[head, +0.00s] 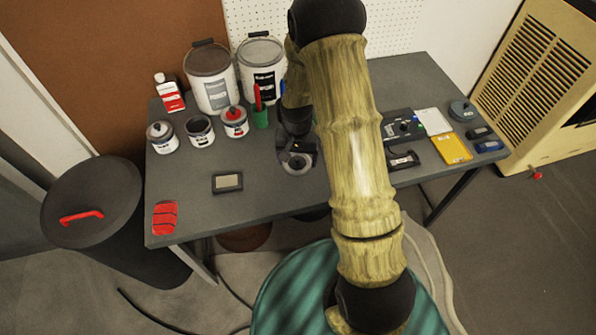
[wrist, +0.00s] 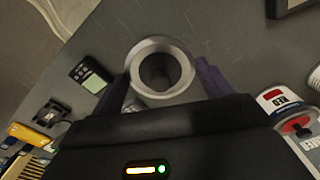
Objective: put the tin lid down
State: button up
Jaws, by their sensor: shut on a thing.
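The tin lid (wrist: 178,55) is a round grey metal ring with a dark recessed centre. In the wrist view it sits between the two purple fingers of my gripper (wrist: 163,72), which is shut on it. In the head view my gripper (head: 298,146) is over the middle of the grey table, with the lid (head: 297,166) under it, partly hidden. I cannot tell whether the lid touches the tabletop.
Small tins (head: 200,133) and two large buckets (head: 210,88) stand at the table's left rear. A small framed block (head: 228,182) and a red cloth-like item (head: 165,217) lie front left. Devices and a yellow box (head: 452,148) occupy the right. The front middle tabletop (head: 275,190) is clear.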

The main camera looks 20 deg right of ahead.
aim_at(297, 170)
jog(key=shift+w+f, duration=0.2)
jog(key=shift+f, duration=1.15)
jog(key=shift+s+d, duration=0.15)
jog(key=f, duration=0.3)
jog(key=shift+s+a, duration=0.1)
jog(key=shift+a, duration=0.2)
jog(key=shift+d+f, duration=0.15)
jog(key=shift+f, duration=0.2)
jog(key=shift+f, duration=0.1)
jog(key=o, duration=0.9)
jog(key=shift+o, duration=0.2)
